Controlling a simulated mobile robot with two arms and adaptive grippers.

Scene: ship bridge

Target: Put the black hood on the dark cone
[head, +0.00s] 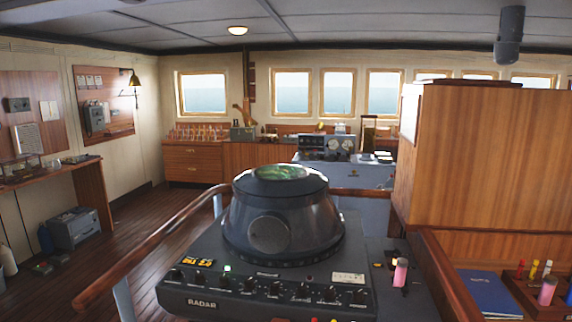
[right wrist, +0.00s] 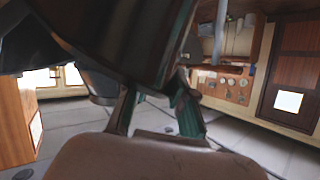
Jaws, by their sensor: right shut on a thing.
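The dark cone (head: 284,215) stands upright on the radar console in the middle of the head view. Its flat top carries a round green screen (head: 282,172), and nothing covers it. In the right wrist view my right gripper (right wrist: 152,94) is shut on a dark body, which I take to be the black hood (right wrist: 125,38). The hood fills the upper middle of that view and is cut off by the top edge, so its full shape is hidden. The hood and my right gripper do not clearly show in the head view. My left gripper is in neither view.
The radar console (head: 205,287) has knobs along its front. A wooden handrail (head: 150,250) runs along its left and behind the cone. A tall wooden cabinet (head: 490,150) is at the right. The space above the cone looks clear.

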